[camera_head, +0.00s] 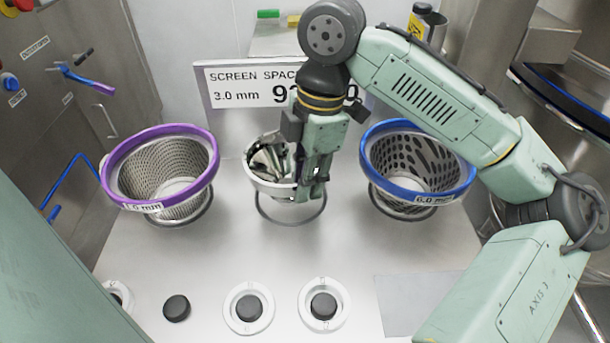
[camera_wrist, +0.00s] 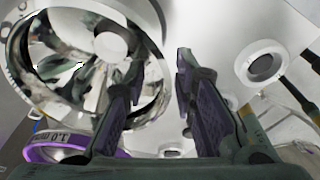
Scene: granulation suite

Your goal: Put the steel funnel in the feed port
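The steel funnel (camera_head: 262,178) looks to be the shiny, wide-mouthed piece in the middle ring stand, between two mesh baskets. In the wrist view its mirror-like bowl and rim (camera_wrist: 35,75) fill the left side. My gripper (camera_head: 312,192) points down at the funnel's right side and hides part of it. In the wrist view my gripper (camera_wrist: 160,68) has its fingers apart. One finger lies over the bowl and the other just outside the rim, with a clear gap between. I cannot tell whether either touches it. I cannot identify the feed port for certain.
A purple-rimmed basket (camera_head: 150,205) stands left and a blue-rimmed 6.0 mm basket (camera_head: 440,198) right, both close to my gripper. White rings with black centres (camera_head: 248,330) sit along the front. A sign (camera_head: 235,85) stands behind. The bench between funnel and rings is clear.

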